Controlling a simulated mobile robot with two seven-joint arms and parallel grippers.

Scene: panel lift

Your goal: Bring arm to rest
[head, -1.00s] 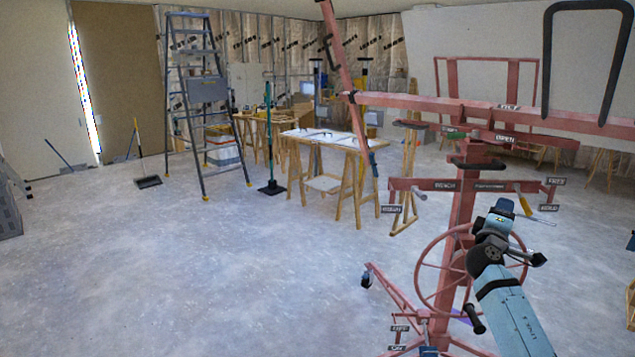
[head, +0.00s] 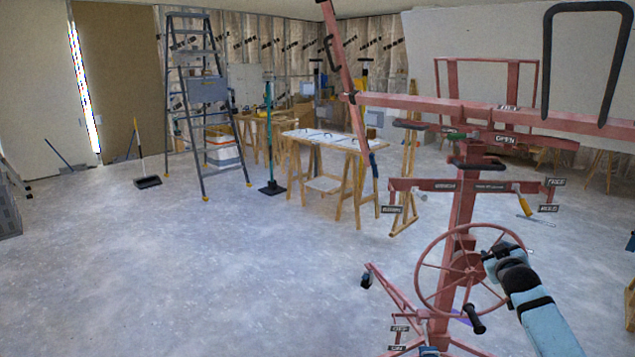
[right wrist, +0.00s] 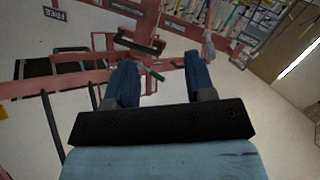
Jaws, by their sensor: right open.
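My right arm (head: 548,318) comes in from the lower right in the head view. Its wrist is bent in front of the red panel lift, by the right side of the crank wheel (head: 421,290). The right gripper is small and partly hidden behind the wrist there. In the right wrist view my right gripper (right wrist: 160,70) has its two blue fingers apart with nothing between them. Red lift bars show beyond the fingers. I cannot tell whether the arm touches the wheel.
The red panel lift (head: 462,215) fills the right side, with labelled bars and a base leg (head: 395,297) on the floor. A ladder (head: 196,110), a trestle table (head: 325,140) and a broom (head: 141,150) stand further back. The floor at left and centre is clear.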

